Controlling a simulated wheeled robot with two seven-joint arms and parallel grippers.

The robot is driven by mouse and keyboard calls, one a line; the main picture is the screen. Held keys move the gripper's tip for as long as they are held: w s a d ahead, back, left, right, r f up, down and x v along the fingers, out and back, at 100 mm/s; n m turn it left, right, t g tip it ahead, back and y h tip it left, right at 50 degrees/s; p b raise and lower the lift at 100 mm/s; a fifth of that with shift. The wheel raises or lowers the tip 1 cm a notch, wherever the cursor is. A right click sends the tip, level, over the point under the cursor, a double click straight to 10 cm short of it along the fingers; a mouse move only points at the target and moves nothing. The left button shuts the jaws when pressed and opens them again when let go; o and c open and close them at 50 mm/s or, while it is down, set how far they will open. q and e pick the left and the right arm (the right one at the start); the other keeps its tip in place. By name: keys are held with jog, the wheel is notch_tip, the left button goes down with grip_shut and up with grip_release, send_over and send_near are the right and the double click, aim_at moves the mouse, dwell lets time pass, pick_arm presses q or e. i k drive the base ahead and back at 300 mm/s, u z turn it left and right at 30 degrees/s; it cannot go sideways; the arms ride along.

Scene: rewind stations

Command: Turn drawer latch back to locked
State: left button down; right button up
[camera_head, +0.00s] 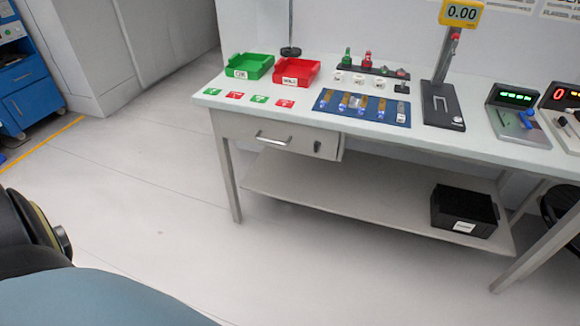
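A white workbench (470,146) stands ahead, with a grey drawer (240,128) under its left end. The drawer has a bar handle (272,140), and its front looks flush or nearly so; I cannot tell exactly. A small dark latch (317,146) sits on the drawer front, right of the handle. It looks roughly upright, but it is too small to read its setting surely. Neither gripper is in view. Dark and blue-grey parts at the lower left look like my own body.
On the bench are a green bin (249,66), a red bin (291,74), a blue mat (362,108) with small parts and a test stand (441,105). A black crate (463,211) sits on the lower shelf (360,200). The floor before the drawer is clear.

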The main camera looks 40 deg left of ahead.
aim_at(317, 144)
jog(key=k, duration=0.25)
jog(key=u, duration=1.05)
